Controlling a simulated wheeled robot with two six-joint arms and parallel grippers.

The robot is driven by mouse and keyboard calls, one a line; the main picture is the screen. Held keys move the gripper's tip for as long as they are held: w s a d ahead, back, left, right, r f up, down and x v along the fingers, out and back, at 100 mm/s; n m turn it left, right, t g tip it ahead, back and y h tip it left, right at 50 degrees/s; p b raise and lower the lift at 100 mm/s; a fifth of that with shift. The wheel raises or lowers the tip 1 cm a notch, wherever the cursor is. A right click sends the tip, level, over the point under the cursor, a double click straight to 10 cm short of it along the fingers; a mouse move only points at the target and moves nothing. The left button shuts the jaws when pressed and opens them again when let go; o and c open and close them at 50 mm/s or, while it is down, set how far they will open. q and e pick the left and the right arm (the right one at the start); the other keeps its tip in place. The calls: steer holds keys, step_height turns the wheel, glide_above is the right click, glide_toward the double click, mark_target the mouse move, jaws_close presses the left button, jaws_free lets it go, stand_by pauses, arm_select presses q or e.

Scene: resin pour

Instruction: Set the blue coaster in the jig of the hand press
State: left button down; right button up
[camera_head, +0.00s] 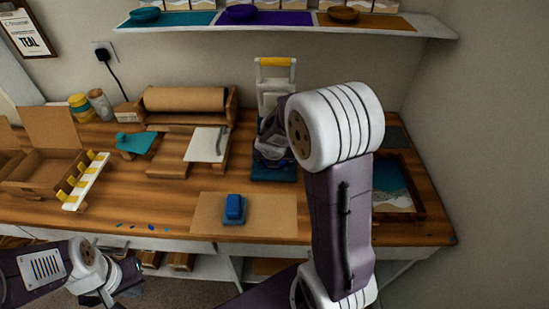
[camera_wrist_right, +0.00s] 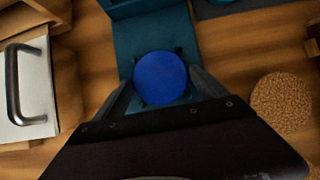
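The blue coaster (camera_wrist_right: 160,77) is a round disc in the right wrist view, between the fingers of my right gripper (camera_wrist_right: 161,82), whose tips meet its left and right edges. It is over the teal base of the hand press (camera_wrist_right: 143,35), with short dark posts of the jig around it. I cannot tell whether it rests on the jig. In the head view the hand press (camera_head: 275,62) has a white frame and yellow handle; my right gripper (camera_head: 270,145) is at its base and hides the coaster. My left gripper (camera_head: 118,285) is low at the left, off the table.
A cork disc (camera_wrist_right: 283,101) lies right of the press. A white board with a metal handle (camera_head: 207,144) is to its left. A blue block (camera_head: 234,207) sits on a brown mat (camera_head: 270,213) in front. A framed tray (camera_head: 395,187) is at the right.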

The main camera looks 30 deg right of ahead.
steer(key=shift+o, duration=0.6)
steer(key=shift+r, duration=0.1)
steer(key=p+v, duration=0.7)
steer(key=v, duration=0.4)
steer(key=s+a+f+m+g+y, duration=0.1)
steer(key=s+m, duration=0.3)
steer(key=m, duration=0.6)
steer(key=s+a+f+m+g+y, duration=0.1)
steer(key=s+a+f+m+g, duration=0.1)
steer(key=m, duration=0.8)
steer(key=s+a+f+m+g+y, duration=0.1)
steer(key=s+a+f+m, duration=0.2)
steer(key=m, duration=0.7)
steer(key=shift+s+a+f+y, duration=0.1)
steer(key=shift+s+a+y, duration=0.05)
steer(key=shift+s+a, duration=0.55)
steer(key=shift+s+a+f+y, duration=0.15)
steer(key=shift+s+a, duration=0.25)
steer(key=shift+s, duration=0.5)
